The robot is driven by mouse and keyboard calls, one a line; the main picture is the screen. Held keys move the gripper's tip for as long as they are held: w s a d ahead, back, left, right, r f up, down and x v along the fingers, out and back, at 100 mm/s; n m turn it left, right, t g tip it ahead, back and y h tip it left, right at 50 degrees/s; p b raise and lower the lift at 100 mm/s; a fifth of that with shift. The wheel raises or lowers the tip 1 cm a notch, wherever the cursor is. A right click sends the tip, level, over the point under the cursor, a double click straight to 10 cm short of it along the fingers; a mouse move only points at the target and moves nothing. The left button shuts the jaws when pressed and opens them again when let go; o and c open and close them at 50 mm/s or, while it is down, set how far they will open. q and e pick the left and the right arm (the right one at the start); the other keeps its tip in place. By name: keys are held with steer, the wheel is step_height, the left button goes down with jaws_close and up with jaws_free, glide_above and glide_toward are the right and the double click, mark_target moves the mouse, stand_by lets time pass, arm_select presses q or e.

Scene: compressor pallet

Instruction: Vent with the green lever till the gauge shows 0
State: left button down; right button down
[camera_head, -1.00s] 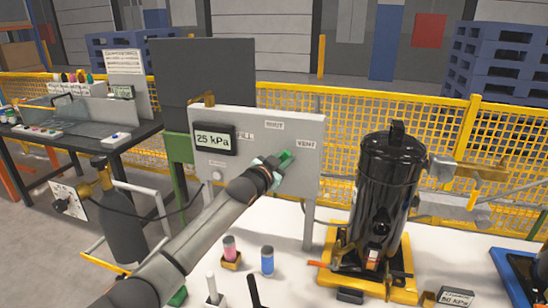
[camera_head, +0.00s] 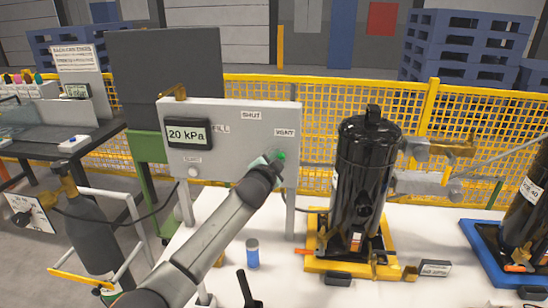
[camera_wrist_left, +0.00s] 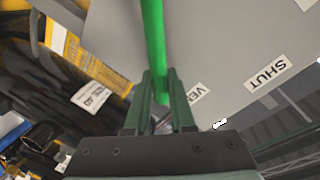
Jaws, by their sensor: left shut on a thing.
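The grey valve panel (camera_head: 228,112) stands at the back of the white table, with FILL, SHUT and VENT labels. Its gauge (camera_head: 188,133) reads 20 kPa. My left gripper (camera_head: 270,162) is at the panel's right side, just below the VENT label (camera_head: 284,133). It is shut on the green lever (camera_head: 281,154), of which only a little shows in the head view. In the left wrist view the green lever (camera_wrist_left: 153,40) runs up from between the fingers (camera_wrist_left: 157,100) of the left gripper. My right gripper is not in view.
A black compressor (camera_head: 366,170) stands on a yellow pallet (camera_head: 325,264) right of the panel. A second black compressor (camera_head: 522,220) is at the right edge on a blue pallet (camera_head: 478,238). A blue-capped vial (camera_head: 252,254) stands on the table near my left arm. A gas cylinder (camera_head: 92,232) is at left.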

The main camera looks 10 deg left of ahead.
arm_select(q)
steer(key=shift+f, duration=0.1)
stand_by(0.3)
steer(key=c, duration=0.8)
jaws_free()
steer(key=shift+o, duration=0.2)
steer(key=shift+s, duration=0.15)
steer(key=v, duration=1.2)
steer(key=shift+s, duration=0.15)
